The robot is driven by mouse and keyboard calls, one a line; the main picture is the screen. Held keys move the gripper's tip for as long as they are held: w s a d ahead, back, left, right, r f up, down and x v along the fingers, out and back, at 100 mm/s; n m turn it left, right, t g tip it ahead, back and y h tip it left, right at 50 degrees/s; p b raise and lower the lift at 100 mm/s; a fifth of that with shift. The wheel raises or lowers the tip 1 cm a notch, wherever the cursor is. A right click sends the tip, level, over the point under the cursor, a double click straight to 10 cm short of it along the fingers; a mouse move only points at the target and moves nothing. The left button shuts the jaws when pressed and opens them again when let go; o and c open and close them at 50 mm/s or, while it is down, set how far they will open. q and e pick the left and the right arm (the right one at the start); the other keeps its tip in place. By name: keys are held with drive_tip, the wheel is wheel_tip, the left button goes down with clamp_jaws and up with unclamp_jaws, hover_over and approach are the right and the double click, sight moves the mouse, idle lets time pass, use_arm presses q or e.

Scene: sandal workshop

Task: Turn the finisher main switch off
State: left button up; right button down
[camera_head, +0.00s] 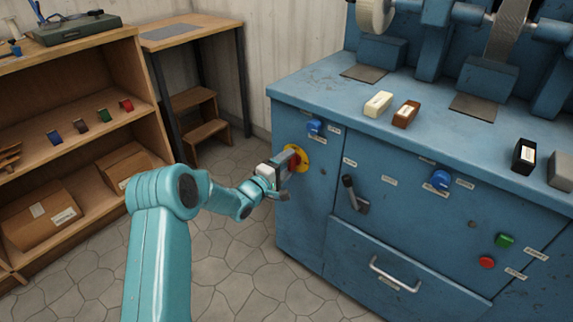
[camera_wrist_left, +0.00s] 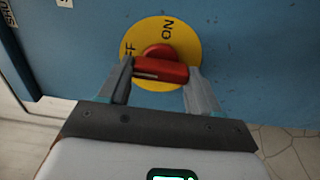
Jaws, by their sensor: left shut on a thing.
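The main switch is a red rotary handle (camera_wrist_left: 160,71) on a round yellow plate (camera_wrist_left: 188,42), on the left end of the blue finisher's front (camera_head: 309,196). The plate also shows in the head view (camera_head: 304,159). In the left wrist view, ON is printed at the plate's upper right and OFF at its left, partly hidden. My left gripper (camera_head: 287,166) is shut on the red handle, with one finger on each side of its bar. The bar lies nearly level across the wrist picture. I cannot tell which label it points to. My right gripper is not in view.
Blue knobs (camera_head: 315,127) (camera_head: 440,179), a black lever (camera_head: 354,194), green (camera_head: 505,240) and red buttons (camera_head: 487,262) and a drawer handle (camera_head: 394,274) are on the finisher's front. A wooden shelf (camera_head: 75,120) stands left; the floor between is clear.

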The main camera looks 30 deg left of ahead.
use_arm(q)
drive_tip(key=shift+f, duration=0.1)
drive_tip(key=o, duration=1.1)
drive_tip(key=shift+c, duration=0.2)
drive_tip(key=shift+s, duration=0.15)
drive_tip(key=s+a+p, duration=0.1)
drive_tip(key=s+p, duration=0.2)
drive_tip(key=s, duration=1.3)
drive_tip(key=shift+a, duration=0.15)
